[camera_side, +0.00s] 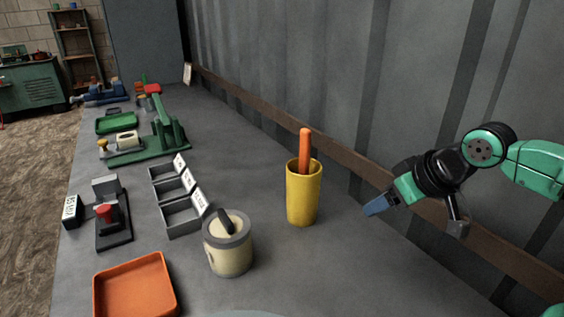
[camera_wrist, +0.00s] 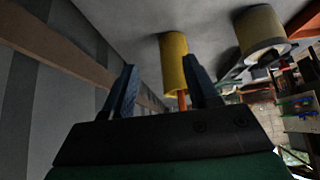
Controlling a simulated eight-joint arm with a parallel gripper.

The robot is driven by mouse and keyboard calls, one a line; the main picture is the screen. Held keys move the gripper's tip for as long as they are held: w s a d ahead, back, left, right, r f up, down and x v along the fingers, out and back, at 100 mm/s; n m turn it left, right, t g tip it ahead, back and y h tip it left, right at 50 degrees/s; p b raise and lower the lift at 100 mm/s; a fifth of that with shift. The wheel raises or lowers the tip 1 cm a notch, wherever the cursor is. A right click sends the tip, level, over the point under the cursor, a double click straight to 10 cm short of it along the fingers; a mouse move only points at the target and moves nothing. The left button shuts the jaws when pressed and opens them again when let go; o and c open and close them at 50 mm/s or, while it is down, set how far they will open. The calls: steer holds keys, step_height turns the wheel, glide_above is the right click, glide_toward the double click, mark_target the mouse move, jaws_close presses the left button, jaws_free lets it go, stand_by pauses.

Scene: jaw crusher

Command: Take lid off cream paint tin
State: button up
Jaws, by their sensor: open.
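The cream paint tin (camera_side: 229,258) stands upright on the grey bench, between the orange tray and the yellow cup. Its lid (camera_side: 240,229) is on top, with a grey rim and a dark raised handle (camera_side: 226,222). The tin also shows at the upper right of the wrist view (camera_wrist: 260,28). My gripper (camera_side: 376,207) is to the right of the tin and the yellow cup, above the bench and apart from both. In the wrist view its two blue fingers (camera_wrist: 160,75) are spread with nothing held between them.
A yellow cup (camera_side: 302,198) holding an orange-handled item (camera_side: 305,143) stands between my gripper and the tin. An orange tray (camera_side: 135,290) lies left of the tin. Labelled grey bins (camera_side: 180,215) and a green lever machine (camera_side: 150,150) are farther back. A corrugated wall (camera_side: 390,90) runs behind.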

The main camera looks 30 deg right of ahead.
steer(key=r+g, duration=0.1)
steer(key=g, duration=0.2)
glide_above(225, 216)
steer(key=s, duration=0.3)
steer(key=shift+w+d, duration=0.15)
steer(key=shift+d, duration=0.15)
steer(key=shift+a+f, duration=0.1)
steer(key=shift+a, duration=0.15)
steer(key=x, duration=0.5)
steer(key=shift+w+f, duration=0.25)
jaws_close()
